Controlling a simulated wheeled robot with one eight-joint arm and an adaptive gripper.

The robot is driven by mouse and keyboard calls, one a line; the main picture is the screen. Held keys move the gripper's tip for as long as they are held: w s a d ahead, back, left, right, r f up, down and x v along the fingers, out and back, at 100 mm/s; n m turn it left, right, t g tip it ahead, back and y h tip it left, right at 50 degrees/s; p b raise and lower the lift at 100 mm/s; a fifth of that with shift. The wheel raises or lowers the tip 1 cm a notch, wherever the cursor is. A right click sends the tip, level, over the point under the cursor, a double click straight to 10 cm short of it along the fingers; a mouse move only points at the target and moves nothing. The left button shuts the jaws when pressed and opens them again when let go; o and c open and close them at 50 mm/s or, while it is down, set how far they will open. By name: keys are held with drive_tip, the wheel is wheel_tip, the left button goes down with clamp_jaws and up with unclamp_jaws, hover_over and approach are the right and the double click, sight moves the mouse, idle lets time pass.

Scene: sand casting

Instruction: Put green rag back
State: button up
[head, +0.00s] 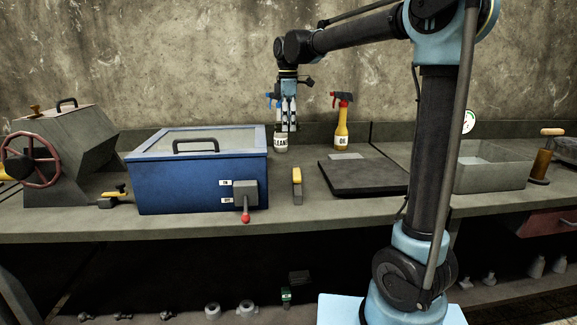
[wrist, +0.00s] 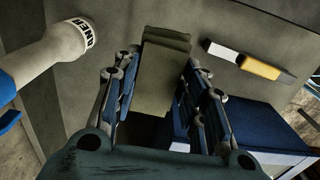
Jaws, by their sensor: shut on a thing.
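In the wrist view, my gripper (wrist: 160,82) has its two jaws on either side of a folded, olive-green cloth (wrist: 165,42). It is shut on this cloth, which looks like the green rag. In the head view, my gripper (head: 289,126) points down over the back of the bench, close beside the cleaner bottle (head: 281,143). The rag cannot be made out in the head view. Whether it touches the bench is unclear.
The cleaner bottle (wrist: 55,58) is left of my jaws in the wrist view. A yellow-handled tool (head: 297,182) lies on the bench. A blue box (head: 195,180) stands left, and a yellow bottle with a red trigger (head: 342,130) and a dark plate (head: 362,178) stand right.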

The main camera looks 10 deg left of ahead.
sight(288, 163)
wheel_tip(288, 163, down, 12)
drive_tip(key=shift+s+f, duration=0.1)
drive_tip(key=shift+f, duration=0.1)
idle(0.5)
drive_tip(key=shift+f, duration=0.1)
drive_tip(key=o, duration=1)
drive_tip(key=shift+o, duration=0.5)
wheel_tip(288, 163, up, 12)
drive_tip(key=shift+r, duration=0.1)
drive_tip(key=shift+s, duration=0.1)
